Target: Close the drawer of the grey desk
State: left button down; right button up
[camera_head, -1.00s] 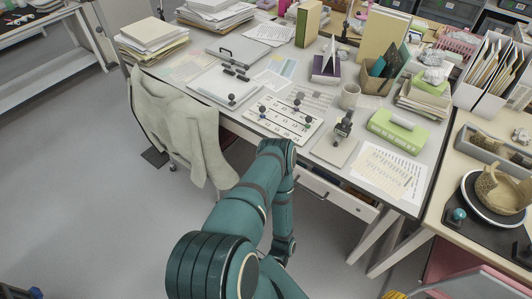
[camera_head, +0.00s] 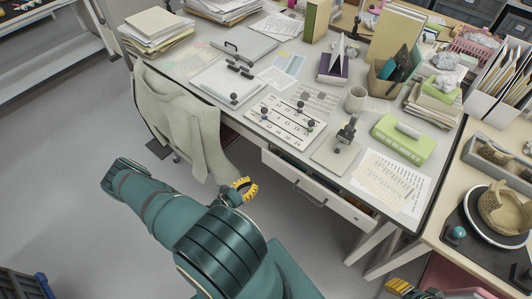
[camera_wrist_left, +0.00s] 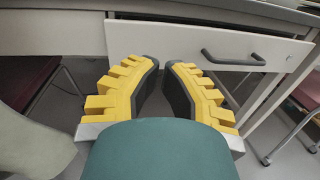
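The grey desk (camera_head: 345,182) carries a white drawer (camera_head: 330,198) under its front edge. The drawer stands partly open: a dark gap with contents shows behind its front. Its dark bar handle (camera_head: 309,194) also shows in the left wrist view (camera_wrist_left: 233,60). My left gripper (camera_head: 246,188) is in front of and left of the drawer, apart from it as far as I can tell. In the left wrist view its yellow fingers (camera_wrist_left: 162,64) have their tips almost together, with nothing between them. My right gripper (camera_head: 402,286) is partly cut off at the bottom edge.
A pale garment (camera_head: 185,120) hangs over a chair left of the drawer. The desk top holds papers, a numbered board (camera_head: 287,122), a mug (camera_head: 355,98) and a green case (camera_head: 403,140). A wooden table (camera_head: 470,225) stands right. Floor is clear below the drawer.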

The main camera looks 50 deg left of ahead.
pick_arm(q)
jog(key=s+a+n+y, duration=0.2)
jog(key=a, duration=0.2)
jog(key=g+b, duration=0.1)
send_near(269, 151)
jog(key=shift+y, duration=0.4)
jog(key=x, duration=0.3)
jog(key=f+x, duration=0.1)
jog(key=x, duration=0.3)
jog(key=shift+d+f, duration=0.1)
jog(key=shift+f, duration=0.1)
jog(key=x, duration=0.5)
jog(key=shift+w+r, duration=0.1)
jog(key=shift+r, duration=0.1)
